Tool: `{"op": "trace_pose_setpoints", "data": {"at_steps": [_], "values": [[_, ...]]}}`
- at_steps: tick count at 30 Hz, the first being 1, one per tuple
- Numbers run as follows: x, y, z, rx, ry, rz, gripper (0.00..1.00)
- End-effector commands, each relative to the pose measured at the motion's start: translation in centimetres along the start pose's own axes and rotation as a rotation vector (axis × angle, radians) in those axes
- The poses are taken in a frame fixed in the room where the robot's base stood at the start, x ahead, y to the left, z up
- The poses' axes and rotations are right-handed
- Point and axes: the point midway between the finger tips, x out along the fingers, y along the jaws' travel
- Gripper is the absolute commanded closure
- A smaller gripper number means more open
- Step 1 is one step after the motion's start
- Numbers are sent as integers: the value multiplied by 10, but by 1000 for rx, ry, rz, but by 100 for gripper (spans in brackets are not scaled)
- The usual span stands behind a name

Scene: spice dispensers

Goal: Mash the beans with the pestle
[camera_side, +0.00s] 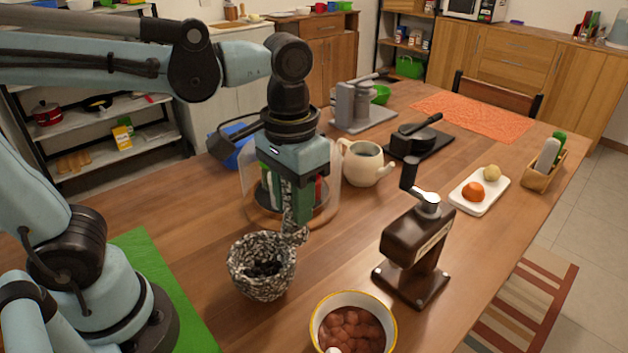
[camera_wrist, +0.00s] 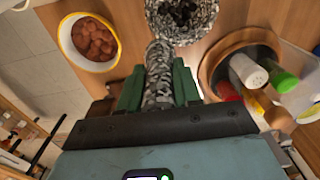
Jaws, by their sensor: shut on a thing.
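A speckled black-and-white stone mortar (camera_side: 262,288) stands on the table, with dark beans (camera_side: 265,268) inside. In the wrist view the mortar (camera_wrist: 156,22) is at the top edge, partly cut off, its dark beans (camera_wrist: 180,13) showing. My gripper (camera_side: 302,215) is shut on the matching speckled pestle (camera_wrist: 159,68), gripped between green fingers. The pestle (camera_side: 295,236) hangs near the mortar's right rim in the side view. I cannot tell whether it touches the rim. Its end is not seen among the beans.
A yellow-rimmed bowl (camera_side: 316,320) of reddish-brown beans and a brown grinder (camera_side: 412,252) stand right of the mortar. A clear-walled round spice holder (camera_side: 248,205) is behind my gripper, a beige teapot (camera_side: 362,165) farther back. Open table lies between mortar and grinder.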

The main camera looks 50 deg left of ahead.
Motion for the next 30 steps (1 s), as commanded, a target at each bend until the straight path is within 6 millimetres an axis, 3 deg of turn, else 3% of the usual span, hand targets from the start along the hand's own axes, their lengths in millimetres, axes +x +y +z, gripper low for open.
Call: {"op": "trace_pose_setpoints", "data": {"at_steps": [1,6,12,18,30], "values": [[2,21,-3,13,0,0,98],[10,80,-2,11,0,0,98],[18,126,6,4,0,0,98],[23,141,11,-1,0,0,98],[50,141,10,-2,0,0,98]]}}
